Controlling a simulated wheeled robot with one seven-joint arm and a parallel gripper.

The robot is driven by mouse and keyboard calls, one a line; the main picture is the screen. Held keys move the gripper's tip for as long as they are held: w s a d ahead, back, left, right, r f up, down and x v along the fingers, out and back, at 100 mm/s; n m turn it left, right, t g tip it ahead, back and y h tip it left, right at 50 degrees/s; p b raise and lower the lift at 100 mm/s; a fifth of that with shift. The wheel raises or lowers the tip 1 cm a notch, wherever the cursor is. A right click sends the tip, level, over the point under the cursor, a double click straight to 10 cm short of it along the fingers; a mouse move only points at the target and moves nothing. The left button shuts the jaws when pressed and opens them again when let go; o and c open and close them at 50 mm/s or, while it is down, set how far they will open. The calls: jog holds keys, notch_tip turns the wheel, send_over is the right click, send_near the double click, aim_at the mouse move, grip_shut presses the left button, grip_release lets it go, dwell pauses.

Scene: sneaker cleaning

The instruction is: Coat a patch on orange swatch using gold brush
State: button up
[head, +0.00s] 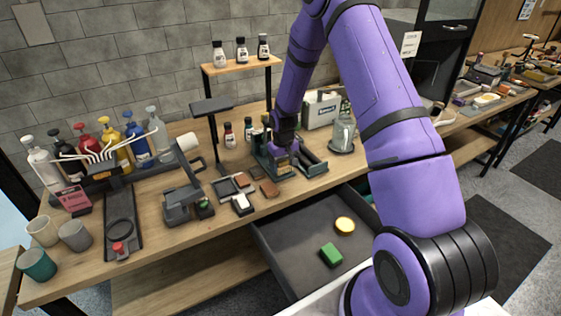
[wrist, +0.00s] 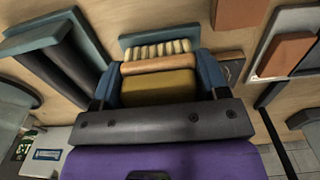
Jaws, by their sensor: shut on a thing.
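My gripper (wrist: 158,88) is shut on the gold brush (wrist: 158,87). The brush has a mustard-gold block, a tan wooden strip and cream bristles, and sits between my blue fingers. In the head view my gripper (head: 283,158) is low over a dark green rack on the bench. I cannot tell whether the brush still touches the rack. An orange-brown swatch (wrist: 285,53) sits on a pale framed holder at the right of the wrist view. Another orange-brown piece (wrist: 238,12) lies beside it. In the head view, brown swatches (head: 269,188) lie left of my gripper.
The green rack (head: 312,168) has dark rails close to my gripper. A glass jar (head: 342,135) stands to the right and small bottles (head: 229,135) to the left. An open drawer (head: 290,235) below holds a green block (head: 331,255) and a yellow disc (head: 345,225).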

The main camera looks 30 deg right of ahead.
jog(key=shift+r, duration=0.1)
jog(key=shift+r, duration=2.9)
jog(key=shift+r, duration=0.1)
jog(key=shift+r, duration=1.45)
jog(key=shift+f, duration=0.15)
jog(key=shift+f, duration=3.45)
jog(key=shift+f, duration=1)
